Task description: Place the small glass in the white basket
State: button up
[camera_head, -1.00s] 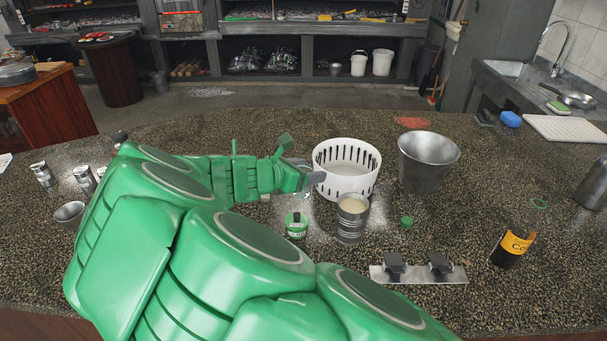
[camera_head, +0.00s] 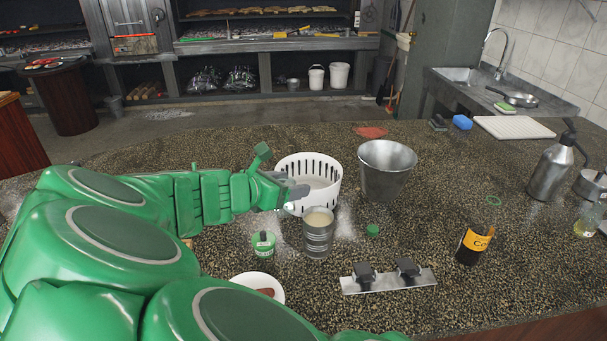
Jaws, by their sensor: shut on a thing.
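The white basket (camera_head: 326,198), round with slotted sides, stands on the speckled counter near the middle. My gripper (camera_head: 292,194) is at the basket's near left side, in front of its wall as seen from here. It is shut on the small glass (camera_head: 289,207), of which only a small pale, clear bit shows at the fingertips. The rest of the glass is hidden or too small to make out. I cannot tell whether the glass touches the basket.

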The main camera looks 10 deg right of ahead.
jog(key=w+d+r+m+g+h, duration=0.1)
jog(key=w+d+r+m+g, duration=0.1)
jog(key=w+d+r, duration=0.45)
jog(key=w+d+r+m+g+h, duration=0.1)
jog(key=d+r+m+g, duration=0.15)
jog(key=d, duration=0.65)
jog(key=w+f, duration=1.2)
jog(key=w, duration=0.1)
jog(key=shift+w+n+t, duration=0.35)
jog(key=shift+w, duration=0.05)
jog(key=shift+f, duration=0.15)
jog(key=o, duration=1.1)
jog(key=shift+d, duration=0.1)
jog(key=v, duration=1.2)
jog(key=shift+f, duration=0.1)
